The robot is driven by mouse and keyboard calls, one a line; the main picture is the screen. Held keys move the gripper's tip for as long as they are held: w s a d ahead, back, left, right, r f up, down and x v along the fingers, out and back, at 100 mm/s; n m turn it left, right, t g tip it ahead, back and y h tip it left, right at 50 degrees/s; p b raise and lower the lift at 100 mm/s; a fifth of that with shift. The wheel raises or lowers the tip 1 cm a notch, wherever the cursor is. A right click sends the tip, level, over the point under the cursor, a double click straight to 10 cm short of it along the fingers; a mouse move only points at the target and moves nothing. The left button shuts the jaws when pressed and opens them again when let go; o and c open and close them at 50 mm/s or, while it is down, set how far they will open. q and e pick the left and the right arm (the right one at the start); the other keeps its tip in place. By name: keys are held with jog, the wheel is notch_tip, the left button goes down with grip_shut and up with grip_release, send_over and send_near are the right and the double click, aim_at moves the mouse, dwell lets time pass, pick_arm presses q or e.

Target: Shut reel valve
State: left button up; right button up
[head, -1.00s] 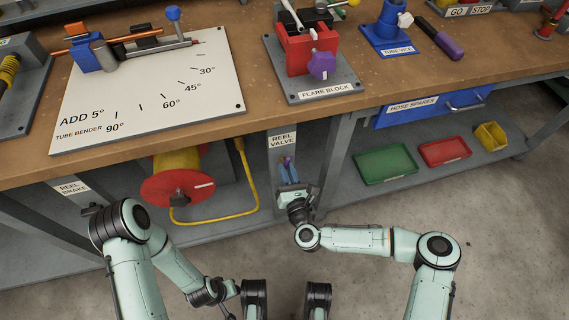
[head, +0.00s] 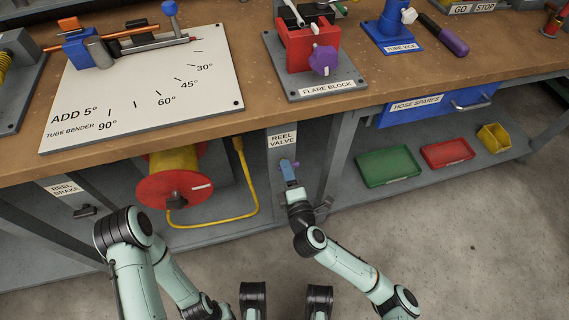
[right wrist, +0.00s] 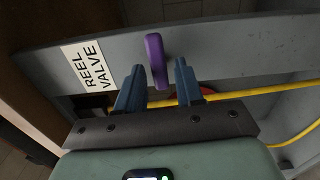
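The reel valve's purple handle (right wrist: 156,60) stands out from a grey post beside the REEL VALVE label (right wrist: 88,66) in the right wrist view. In the head view only a little purple shows by the fingers, below the same label (head: 282,141). My right gripper (right wrist: 157,80) is open, its two blue fingers apart on either side of the handle's lower end in the picture. I cannot tell whether either finger touches the handle. In the head view the right gripper (head: 289,171) is at the post, under the bench edge. My left gripper is not in view.
A red and yellow hose reel (head: 174,188) with a yellow hose (head: 250,190) is left of the post. A dark part (head: 85,211) sits under the REEL BRAKE label. Green (head: 388,166) and red (head: 447,153) trays lie on the lower shelf. The bench top (head: 255,105) overhangs.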

jog(key=shift+s, duration=0.1)
jog(key=p+v, duration=0.2)
jog(key=v, duration=0.4)
dwell(0.5)
